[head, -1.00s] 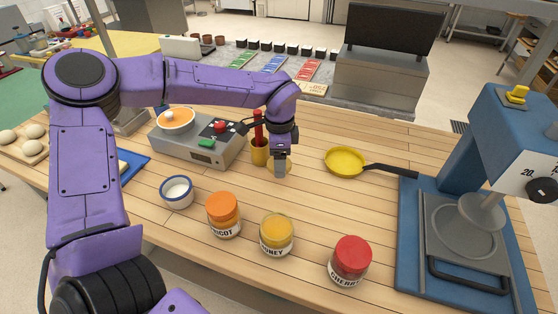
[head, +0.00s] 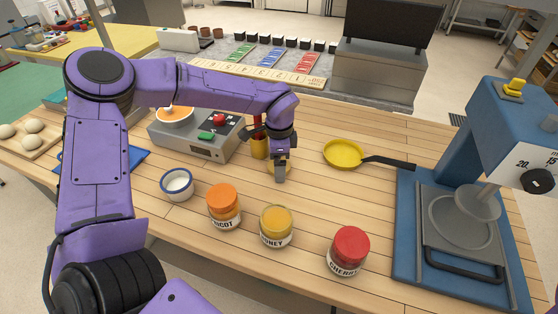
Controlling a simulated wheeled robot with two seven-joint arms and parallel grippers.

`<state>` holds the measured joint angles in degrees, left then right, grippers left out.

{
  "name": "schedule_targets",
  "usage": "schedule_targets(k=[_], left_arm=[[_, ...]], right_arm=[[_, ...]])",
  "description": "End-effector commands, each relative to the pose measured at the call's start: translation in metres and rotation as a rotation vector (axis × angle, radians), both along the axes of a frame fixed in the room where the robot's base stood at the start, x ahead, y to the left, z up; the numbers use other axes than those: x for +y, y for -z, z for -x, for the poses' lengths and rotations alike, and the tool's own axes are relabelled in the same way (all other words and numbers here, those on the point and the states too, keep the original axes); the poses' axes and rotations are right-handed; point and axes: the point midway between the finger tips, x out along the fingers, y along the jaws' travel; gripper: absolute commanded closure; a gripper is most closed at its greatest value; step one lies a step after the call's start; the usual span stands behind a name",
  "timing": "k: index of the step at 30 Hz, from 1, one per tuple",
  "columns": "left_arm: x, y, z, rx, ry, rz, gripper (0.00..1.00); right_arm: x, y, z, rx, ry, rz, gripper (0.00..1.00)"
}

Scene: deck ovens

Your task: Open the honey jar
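The honey jar (head: 275,228) stands upright on the wooden counter, between the apricot jar (head: 223,208) and the cherry jar (head: 348,252). Its top looks yellow and it seems a little shorter than its neighbours, as if without a lid. My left gripper (head: 280,175) points down behind the honey jar, apart from it, low over the counter. A flat yellow round piece (head: 271,168), perhaps a lid, shows at its fingers and is mostly hidden by them. I cannot tell whether the fingers grip it. My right gripper is out of view.
A yellow mug (head: 259,148) with red-handled tools stands close behind the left gripper. A yellow pan (head: 343,153) and blue press (head: 460,210) are at right. Counter between gripper and pan is clear.

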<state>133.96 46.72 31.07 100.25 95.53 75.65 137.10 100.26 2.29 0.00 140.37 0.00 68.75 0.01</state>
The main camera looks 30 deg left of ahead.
Motion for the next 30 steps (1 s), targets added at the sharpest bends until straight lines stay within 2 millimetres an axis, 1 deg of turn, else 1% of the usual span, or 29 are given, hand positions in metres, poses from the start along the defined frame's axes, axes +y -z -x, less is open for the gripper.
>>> schedule_targets(k=[4,7,8,11,15,18,21,25,30], left_arm=[[0.000,0.000,0.000,0.001,0.000,0.000,0.06],[0.000,-0.008,0.000,0.000,0.000,0.000,0.06],[0.000,-0.010,0.000,-0.001,0.000,-0.001,0.06],[0.000,-0.031,-0.001,-0.005,-0.001,0.000,0.06],[0.000,-0.069,-0.001,-0.005,-0.001,0.000,0.06],[0.000,-0.093,-0.001,-0.005,-0.001,-0.001,0.06],[0.000,-0.111,-0.001,-0.002,-0.001,-0.002,0.06],[0.000,-0.122,0.000,0.000,0.000,-0.001,0.06],[0.000,-0.124,0.000,0.001,0.000,0.000,0.06]], right_arm=[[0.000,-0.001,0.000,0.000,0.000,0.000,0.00],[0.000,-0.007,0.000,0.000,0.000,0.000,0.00],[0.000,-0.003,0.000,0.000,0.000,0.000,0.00],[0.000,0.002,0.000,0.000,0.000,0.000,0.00],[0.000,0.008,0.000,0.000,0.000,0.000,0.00],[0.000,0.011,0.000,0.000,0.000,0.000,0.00],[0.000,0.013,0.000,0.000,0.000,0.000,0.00],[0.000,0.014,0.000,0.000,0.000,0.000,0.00],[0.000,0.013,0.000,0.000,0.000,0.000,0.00]])
